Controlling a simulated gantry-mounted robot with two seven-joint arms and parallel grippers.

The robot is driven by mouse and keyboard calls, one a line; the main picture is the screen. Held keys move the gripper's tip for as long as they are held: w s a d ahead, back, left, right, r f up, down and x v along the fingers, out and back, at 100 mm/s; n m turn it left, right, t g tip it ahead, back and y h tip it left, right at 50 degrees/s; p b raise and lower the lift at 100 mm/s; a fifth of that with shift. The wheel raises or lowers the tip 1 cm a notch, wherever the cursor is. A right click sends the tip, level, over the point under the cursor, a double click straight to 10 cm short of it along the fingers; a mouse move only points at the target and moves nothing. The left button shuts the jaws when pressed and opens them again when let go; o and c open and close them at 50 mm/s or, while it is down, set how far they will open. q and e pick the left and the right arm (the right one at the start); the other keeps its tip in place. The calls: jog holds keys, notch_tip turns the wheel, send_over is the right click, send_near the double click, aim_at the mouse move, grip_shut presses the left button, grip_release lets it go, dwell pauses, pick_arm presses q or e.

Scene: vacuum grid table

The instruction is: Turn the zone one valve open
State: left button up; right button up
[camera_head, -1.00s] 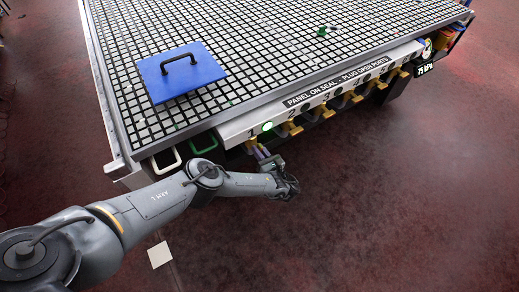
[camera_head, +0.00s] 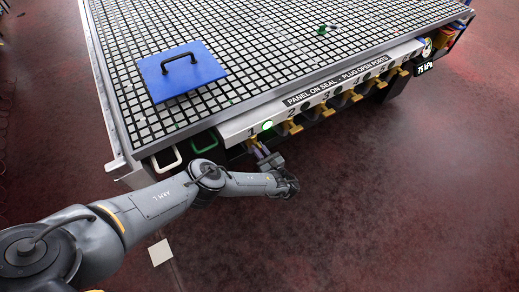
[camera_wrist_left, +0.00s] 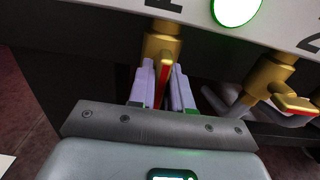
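The zone one valve (camera_head: 253,145) is a brass-yellow fitting under the front panel, below the number 1. In the left wrist view, its yellow lever with a red edge (camera_wrist_left: 164,80) points back toward my wrist. My left gripper (camera_head: 262,153) reaches up to it from below the panel. In the left wrist view, the pale purple fingers of my left gripper (camera_wrist_left: 163,88) lie on both sides of the lever, close against it, and appear shut on it. The round lamp (camera_head: 267,125) beside the 1 glows green. My right gripper is out of view.
The zone two valve (camera_wrist_left: 280,85), with its lever turned sideways, sits just right of my gripper. More valves line the panel (camera_head: 320,90). A blue plate with a black handle (camera_head: 182,78) lies on the grid table (camera_head: 260,50). Open floor lies in front.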

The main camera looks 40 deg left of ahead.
pick_arm(q)
jog(key=o, duration=0.3)
jog(key=p+v, duration=0.1)
jog(key=v, duration=0.9)
jog(key=shift+s+d, duration=0.15)
jog(key=shift+d, duration=0.25)
